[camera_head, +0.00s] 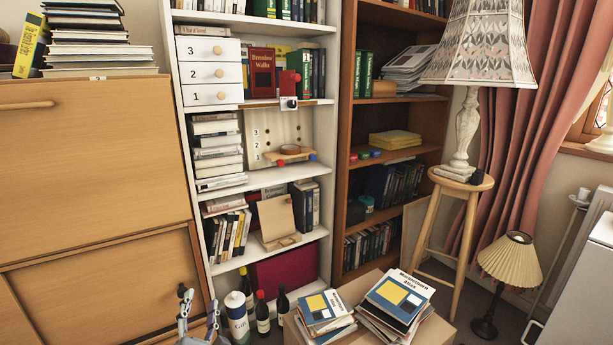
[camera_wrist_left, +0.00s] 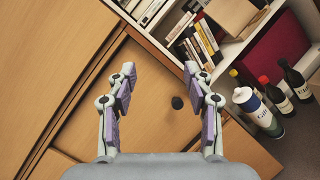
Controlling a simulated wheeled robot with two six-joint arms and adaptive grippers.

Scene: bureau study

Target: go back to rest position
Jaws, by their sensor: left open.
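My left gripper (camera_head: 199,318) shows at the bottom edge of the head view, in front of the wooden bureau's lower door. In the left wrist view the left gripper (camera_wrist_left: 163,100) has its two fingers spread apart, with nothing between them. Behind it is the wooden bureau (camera_wrist_left: 55,50), with a small dark round knob (camera_wrist_left: 177,102) seen between the fingers. The bureau (camera_head: 90,150) also fills the left side of the head view. My right gripper is in neither view.
A white bookshelf (camera_head: 335,100) holds books and small drawers. Bottles (camera_head: 262,312) stand on the floor before it. A cardboard box (camera_head: 440,332) with books stands at bottom centre. A stool (camera_head: 462,185) carries a lamp (camera_head: 480,50); a smaller lamp (camera_head: 511,258) stands at right.

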